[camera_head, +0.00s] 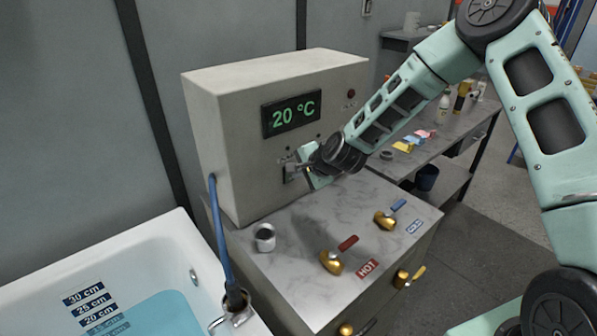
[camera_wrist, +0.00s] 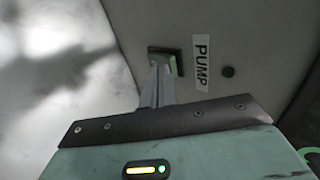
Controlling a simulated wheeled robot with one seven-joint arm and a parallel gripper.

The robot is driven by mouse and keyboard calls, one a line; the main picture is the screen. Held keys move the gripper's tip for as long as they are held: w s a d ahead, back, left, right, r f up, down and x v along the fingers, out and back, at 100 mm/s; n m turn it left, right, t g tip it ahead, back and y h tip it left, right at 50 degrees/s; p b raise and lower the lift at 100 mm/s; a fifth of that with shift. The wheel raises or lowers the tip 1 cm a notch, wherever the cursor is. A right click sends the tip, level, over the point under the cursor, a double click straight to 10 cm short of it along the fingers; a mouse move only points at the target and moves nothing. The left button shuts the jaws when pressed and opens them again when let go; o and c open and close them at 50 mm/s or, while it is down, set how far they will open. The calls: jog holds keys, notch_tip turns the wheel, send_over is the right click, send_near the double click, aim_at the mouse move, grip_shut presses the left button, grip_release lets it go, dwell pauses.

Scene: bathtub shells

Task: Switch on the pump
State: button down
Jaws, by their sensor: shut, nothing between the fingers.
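The pump switch (camera_wrist: 176,60) is a dark-framed recess on the grey control box (camera_head: 225,125), beside a white PUMP label (camera_wrist: 202,62). My gripper (camera_head: 290,172) is shut and empty, with its fingertips at the front of the box below the display. In the wrist view its closed fingers (camera_wrist: 157,84) reach to the switch and cover part of it. I cannot tell whether they touch it or which way it is set. A small dark round lamp (camera_wrist: 228,72) beside the label looks unlit.
The display (camera_head: 291,115) reads 20 °C. A hot valve (camera_head: 332,262), a cold valve (camera_head: 386,220) and a small metal cup (camera_head: 265,238) stand on the marble-like cabinet top (camera_head: 305,215). A bathtub (camera_head: 150,243) with blue water and a blue hose (camera_head: 220,235) are at left.

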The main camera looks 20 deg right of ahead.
jog(key=shift+w+a+r+g+p, duration=0.1)
jog(key=shift+w+g+p, duration=0.25)
jog(key=shift+p, duration=0.3)
jog(key=shift+r, duration=0.1)
jog(key=shift+r+p, duration=0.4)
jog(key=shift+r, duration=0.3)
